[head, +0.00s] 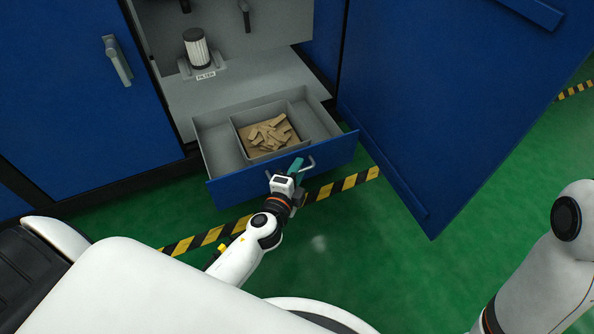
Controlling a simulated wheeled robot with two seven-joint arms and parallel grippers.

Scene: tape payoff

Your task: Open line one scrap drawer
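The scrap drawer (230,188) has a blue front and a grey inside, and it stands pulled out from the bottom of the open cabinet. Tan scrap pieces (269,134) lie in its middle compartment. A silver bar handle (311,163) is on the drawer front. My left gripper (293,168) is at the middle of this handle, with a teal fingertip showing and the wrist hiding part of the bar. Whether its fingers are closed on the bar is not clear. My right arm shows at the lower right, but its gripper is out of view.
A blue door (440,90) stands open right of the drawer. A closed blue door (80,100) with a grey handle (117,60) is at left. A ribbed cylinder (196,48) sits inside the cabinet. Black-yellow tape (345,184) crosses the green floor, which is clear in front.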

